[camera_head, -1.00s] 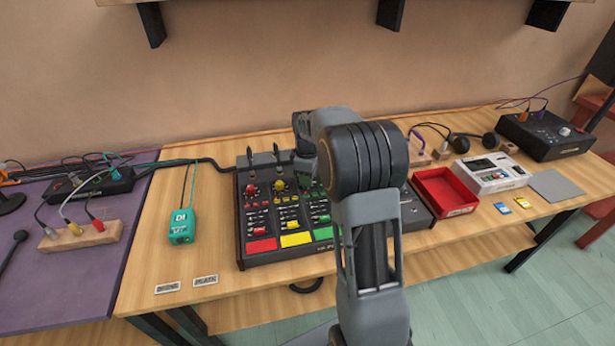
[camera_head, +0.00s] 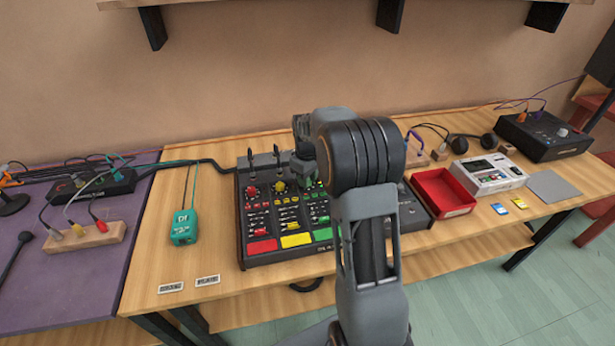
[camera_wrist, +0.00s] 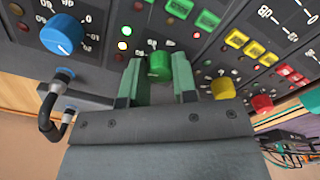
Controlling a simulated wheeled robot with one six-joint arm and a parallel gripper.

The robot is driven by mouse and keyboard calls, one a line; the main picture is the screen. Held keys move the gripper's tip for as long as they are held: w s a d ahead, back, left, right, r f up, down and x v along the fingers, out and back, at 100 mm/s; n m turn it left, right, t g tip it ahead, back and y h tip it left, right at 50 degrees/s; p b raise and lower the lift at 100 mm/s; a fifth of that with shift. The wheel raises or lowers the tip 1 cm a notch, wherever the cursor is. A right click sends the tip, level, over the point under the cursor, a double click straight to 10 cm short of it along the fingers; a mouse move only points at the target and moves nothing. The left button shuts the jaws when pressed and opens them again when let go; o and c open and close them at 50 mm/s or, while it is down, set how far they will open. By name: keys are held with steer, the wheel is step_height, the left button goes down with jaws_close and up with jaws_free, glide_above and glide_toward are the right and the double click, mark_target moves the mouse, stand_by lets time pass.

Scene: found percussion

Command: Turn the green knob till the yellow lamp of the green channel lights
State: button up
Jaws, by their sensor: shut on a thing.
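The green knob (camera_wrist: 159,66) sits on the dark mixer panel (camera_head: 262,256). My gripper (camera_wrist: 158,78) is shut on the knob, one finger on each side of it, in the wrist view. In the head view my arm hides the knob and much of the green channel.
A blue knob (camera_wrist: 62,34) and a plugged cable (camera_wrist: 52,108) are left of my gripper. A yellow knob (camera_wrist: 223,88) and red knob (camera_wrist: 262,103) are to the right. In the head view, a red tray (camera_head: 443,191) stands right of the mixer and a teal box (camera_head: 184,227) left.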

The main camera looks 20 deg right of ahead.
steer(key=shift+m, duration=0.4)
steer(key=o, duration=0.9)
steer(key=shift+r, duration=0.1)
step_height(320, 180, up, 14)
steer(key=shift+f+p, duration=0.15)
steer(key=shift+p, duration=0.45)
